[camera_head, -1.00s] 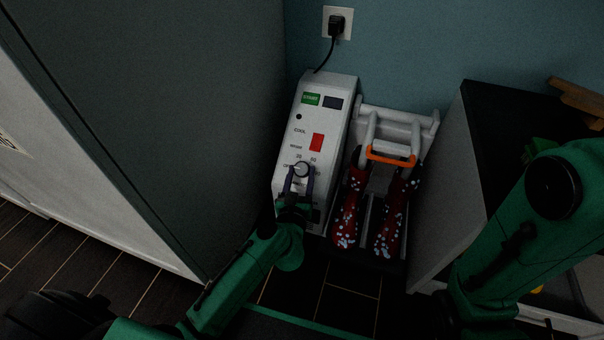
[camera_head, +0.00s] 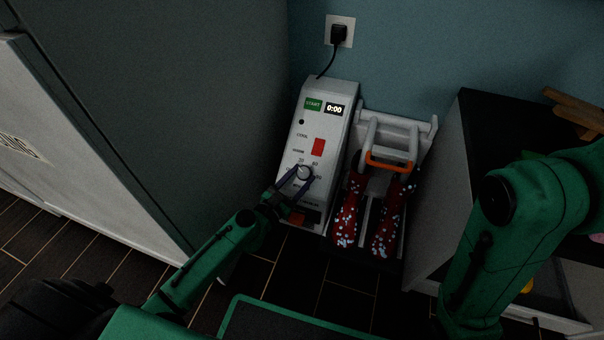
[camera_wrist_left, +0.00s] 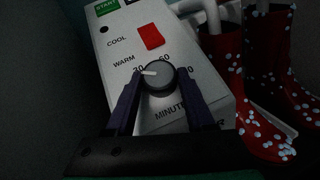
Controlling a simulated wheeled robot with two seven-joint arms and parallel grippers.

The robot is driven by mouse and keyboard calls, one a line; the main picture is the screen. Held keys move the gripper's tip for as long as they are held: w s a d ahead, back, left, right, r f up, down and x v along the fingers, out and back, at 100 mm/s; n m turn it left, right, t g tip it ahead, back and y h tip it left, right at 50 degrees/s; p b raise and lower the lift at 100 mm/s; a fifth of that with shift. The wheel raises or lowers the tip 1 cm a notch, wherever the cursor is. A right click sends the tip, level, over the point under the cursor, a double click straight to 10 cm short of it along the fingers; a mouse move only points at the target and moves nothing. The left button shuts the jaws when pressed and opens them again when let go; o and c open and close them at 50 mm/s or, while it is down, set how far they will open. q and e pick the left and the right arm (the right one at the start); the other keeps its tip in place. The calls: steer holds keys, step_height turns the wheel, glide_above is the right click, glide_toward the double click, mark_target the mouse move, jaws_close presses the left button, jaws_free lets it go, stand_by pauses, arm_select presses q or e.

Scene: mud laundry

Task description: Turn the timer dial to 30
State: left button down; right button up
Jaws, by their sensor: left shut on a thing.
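The timer dial (camera_head: 305,173) is a round grey knob on the sloped front of a white boot dryer (camera_head: 322,132). It also shows in the left wrist view (camera_wrist_left: 158,78). Its white pointer mark points left, toward a number label beside my left finger; that label is partly covered. My left gripper (camera_head: 301,178) is shut on the dial, one dark finger on each side; the fingers also show in the left wrist view (camera_wrist_left: 160,88). The display (camera_head: 334,108) is lit and reads 0:00. My right arm is at the right; its gripper is out of view.
A green START button (camera_head: 313,104) and a red switch (camera_head: 318,147) sit above the dial. Red spotted boots (camera_head: 385,228) stand on the rack to the right. A grey cabinet side (camera_head: 170,110) is close on the left, a dark-topped cabinet (camera_head: 490,125) on the right.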

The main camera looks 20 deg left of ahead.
arm_select(q)
steer(key=shift+w+a+r+m+g+h, duration=0.1)
steer(key=shift+m+g+h, duration=0.7)
steer(key=shift+m+h, duration=0.7)
steer(key=shift+m, duration=0.4)
steer(key=shift+c, duration=1.4)
jaws_free()
